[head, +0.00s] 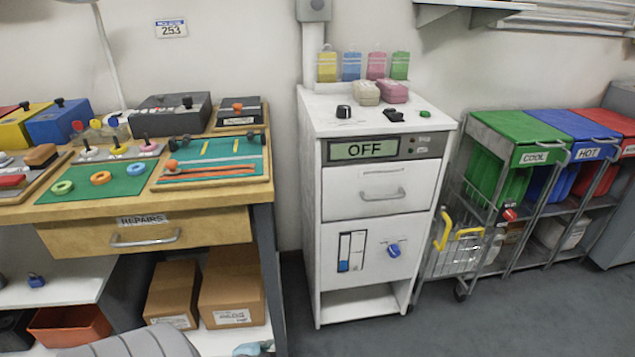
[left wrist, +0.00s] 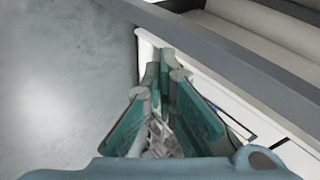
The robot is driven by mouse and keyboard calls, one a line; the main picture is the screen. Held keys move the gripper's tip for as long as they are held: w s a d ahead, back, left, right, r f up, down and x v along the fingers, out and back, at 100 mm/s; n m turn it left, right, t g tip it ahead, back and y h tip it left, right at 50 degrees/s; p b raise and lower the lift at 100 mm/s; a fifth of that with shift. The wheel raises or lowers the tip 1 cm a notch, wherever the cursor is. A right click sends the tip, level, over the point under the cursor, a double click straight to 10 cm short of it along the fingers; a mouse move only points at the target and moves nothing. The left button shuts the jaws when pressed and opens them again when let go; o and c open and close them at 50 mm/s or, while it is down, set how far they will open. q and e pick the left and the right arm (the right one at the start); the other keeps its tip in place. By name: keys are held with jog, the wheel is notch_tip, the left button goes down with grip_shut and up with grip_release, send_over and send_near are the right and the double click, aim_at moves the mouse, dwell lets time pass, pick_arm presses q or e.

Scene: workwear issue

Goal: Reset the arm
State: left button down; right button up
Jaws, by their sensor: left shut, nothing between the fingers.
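My left gripper (left wrist: 164,70) is seen close up in the left wrist view, with teal finger pads. Its fingers come together at the tips and hold nothing. Beyond the fingers are a pale grey floor (left wrist: 60,70) on the left and a white-edged unit with a dark grey rail on the right. I cannot tell from this view whether the fingers touch that edge. My right gripper is in neither view.
The wooden repair bench (head: 215,228) stands left, with cardboard boxes (head: 233,290) and a red bin (head: 70,327) below. A white cabinet (head: 313,190) reading OFF stands centre. A wire trolley (head: 462,252) and green, blue and red bins stand right. Floor at front right is clear.

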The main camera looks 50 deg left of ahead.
pick_arm(q)
jog(key=s+d+f+n+g+h+p, duration=0.25)
jog(key=s+d+g+p, duration=0.2)
jog(key=s+p, duration=0.6)
jog(key=s+d+r+n+g+h+p, duration=0.1)
jog(key=s+d+r+n+p, duration=0.1)
jog(key=s+d+p, duration=0.3)
jog(key=s+d+r+n+g+h+p, duration=0.1)
jog(key=s+d+p, duration=0.4)
jog(key=d, duration=0.5)
jog(key=shift+s+r+n+p, duration=0.3)
jog(key=shift+s+r+n, duration=0.3)
jog(key=shift+r, duration=0.65)
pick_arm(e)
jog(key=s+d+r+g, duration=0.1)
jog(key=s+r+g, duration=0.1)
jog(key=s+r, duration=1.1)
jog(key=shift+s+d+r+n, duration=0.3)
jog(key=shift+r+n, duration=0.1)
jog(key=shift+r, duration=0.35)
